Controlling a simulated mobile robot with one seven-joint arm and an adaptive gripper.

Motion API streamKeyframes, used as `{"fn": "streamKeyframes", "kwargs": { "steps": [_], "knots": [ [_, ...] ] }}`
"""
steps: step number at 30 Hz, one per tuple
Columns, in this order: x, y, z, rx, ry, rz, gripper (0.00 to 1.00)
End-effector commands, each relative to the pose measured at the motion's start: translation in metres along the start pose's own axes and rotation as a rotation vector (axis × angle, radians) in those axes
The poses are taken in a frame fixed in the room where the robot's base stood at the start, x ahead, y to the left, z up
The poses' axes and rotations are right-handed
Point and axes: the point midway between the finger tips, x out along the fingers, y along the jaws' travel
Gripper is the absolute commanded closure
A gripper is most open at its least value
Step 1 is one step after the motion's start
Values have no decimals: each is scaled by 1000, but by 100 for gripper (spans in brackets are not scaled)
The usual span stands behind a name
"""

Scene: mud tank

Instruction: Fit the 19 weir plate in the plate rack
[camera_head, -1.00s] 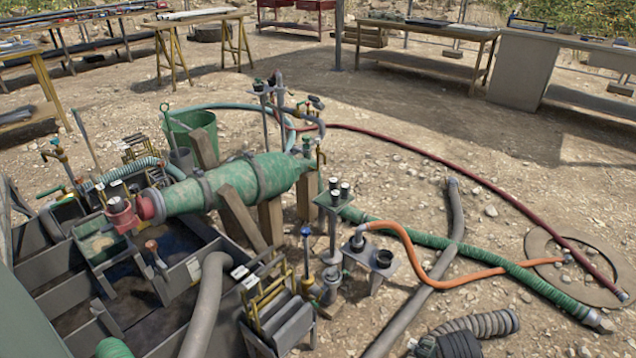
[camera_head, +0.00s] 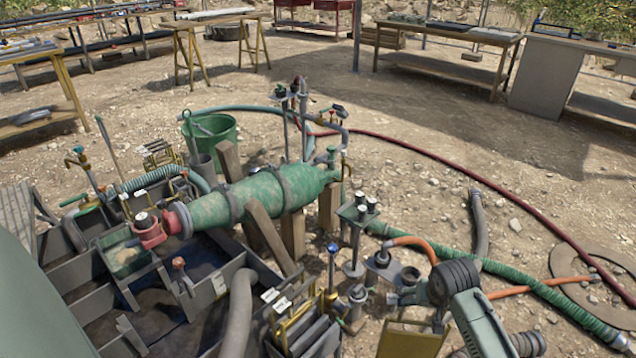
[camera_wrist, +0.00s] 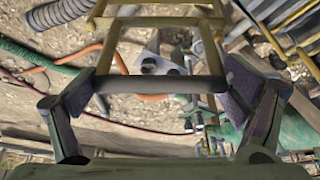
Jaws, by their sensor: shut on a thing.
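My gripper (camera_wrist: 157,88) is shut on the grey handle bar of a yellow-framed weir plate (camera_wrist: 160,84), with a finger at each end of the bar. In the head view the held plate (camera_head: 410,345) hangs at the bottom edge, partly cut off. Its number cannot be read. The plate rack (camera_head: 298,332) stands left of it at the bottom centre, holding several upright plates with yellow frames, grey panels and white tags. The rack's lower part is out of view. Yellow and grey rack parts also show at the upper right of the wrist view. The held plate is apart from the rack.
A blue-topped valve post (camera_head: 332,262) and a small grey stand (camera_head: 385,272) with black cups are close to the held plate. A grey hose (camera_head: 239,315) curves left of the rack. The green tank (camera_head: 255,195) lies behind.

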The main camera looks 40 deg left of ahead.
Motion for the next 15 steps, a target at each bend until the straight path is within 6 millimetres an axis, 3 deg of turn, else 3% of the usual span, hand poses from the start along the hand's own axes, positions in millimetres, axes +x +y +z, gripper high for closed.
{"fn": "streamKeyframes", "kwargs": {
  "steps": [1,6,15],
  "knots": [
    [-19,-17,-19,-57,5,-21,69],
    [-64,-69,-62,-228,5,-92,69],
    [-152,-168,-113,-531,4,-218,69]
  ]
}}
